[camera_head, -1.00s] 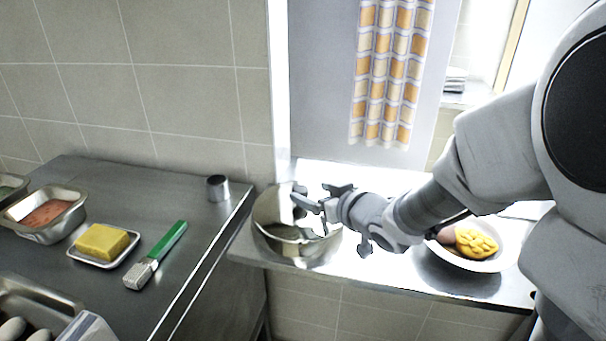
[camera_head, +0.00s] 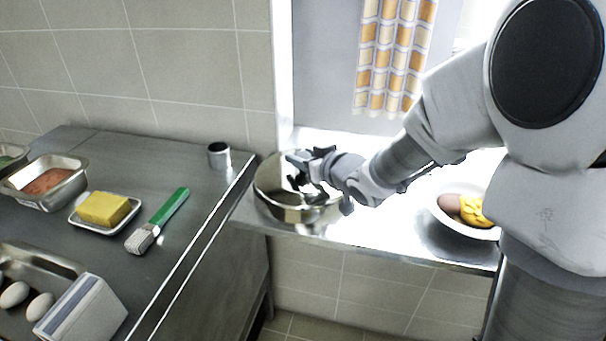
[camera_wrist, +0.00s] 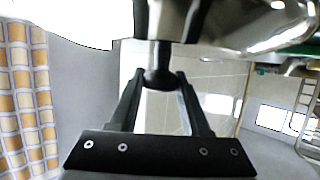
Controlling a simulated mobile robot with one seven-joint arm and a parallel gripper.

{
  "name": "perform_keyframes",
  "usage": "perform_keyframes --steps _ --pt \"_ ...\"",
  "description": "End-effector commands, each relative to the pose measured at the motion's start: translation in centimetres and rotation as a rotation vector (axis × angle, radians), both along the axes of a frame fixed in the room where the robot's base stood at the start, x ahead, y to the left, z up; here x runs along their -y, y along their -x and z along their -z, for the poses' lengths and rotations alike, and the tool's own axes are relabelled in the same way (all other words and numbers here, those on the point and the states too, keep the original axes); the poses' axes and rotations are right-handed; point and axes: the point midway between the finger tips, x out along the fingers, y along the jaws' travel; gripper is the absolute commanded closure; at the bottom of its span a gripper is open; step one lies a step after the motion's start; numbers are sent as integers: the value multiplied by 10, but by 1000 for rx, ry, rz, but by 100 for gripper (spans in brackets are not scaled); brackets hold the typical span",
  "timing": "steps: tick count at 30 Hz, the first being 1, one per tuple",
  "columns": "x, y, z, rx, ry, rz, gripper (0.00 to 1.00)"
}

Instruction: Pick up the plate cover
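The plate cover (camera_head: 291,212) is a shiny round metal piece on the left end of the bright counter. My gripper (camera_head: 306,170) is at the cover in the head view and hides part of it. In the wrist view the cover's polished metal (camera_wrist: 235,25) fills the top right. A dark knob on a short stem sits between the two fingertips of my gripper (camera_wrist: 160,80). The fingers appear to touch the knob on both sides. The cover looks to be resting on the counter; its underside is hidden.
On the dark left counter are a metal cup (camera_head: 219,155), a green-handled brush (camera_head: 160,218), a butter dish (camera_head: 101,225) and a tray (camera_head: 61,193). A checked towel (camera_head: 392,60) hangs behind.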

Motion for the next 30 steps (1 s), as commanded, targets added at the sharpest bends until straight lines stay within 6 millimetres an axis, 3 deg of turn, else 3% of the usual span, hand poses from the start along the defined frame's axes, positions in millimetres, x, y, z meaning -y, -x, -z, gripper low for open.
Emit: perform_keyframes --steps 1,5,6,20,29,30 --pt "0 0 0 0 0 0 75" --pt "0 0 0 0 0 0 98" --pt "0 0 0 0 0 0 100" --pt "0 0 -6 3 -1 0 100" --pt "1 0 -52 8 -1 0 100" --pt "13 2 -55 4 0 6 100"
